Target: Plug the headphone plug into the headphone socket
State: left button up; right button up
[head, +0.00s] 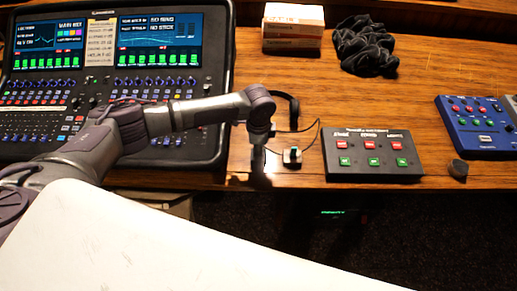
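My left arm comes in from the left over the mixing console. Its gripper (259,168) points down at the desk's front edge; it is dark and small, and I cannot tell whether it is open or shut. Part of a black headphone band (292,108) shows just behind the wrist, the rest hidden by the arm. I cannot make out the headphone plug or the headphone socket for certain. My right gripper is not in view.
A mixing console (215,130) fills the left. A button box (372,172) with red and green buttons lies right of the gripper, with a dark knob (458,169) and blue device (480,139) beyond. White-orange boxes (292,30) and black cloth (365,47) lie behind.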

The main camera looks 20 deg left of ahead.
pick_arm(q)
jog(key=shift+c, duration=0.4)
grip_shut()
jog(key=shift+r, duration=0.15)
jog(key=shift+r+p, duration=2.9)
jog(key=shift+p, duration=0.2)
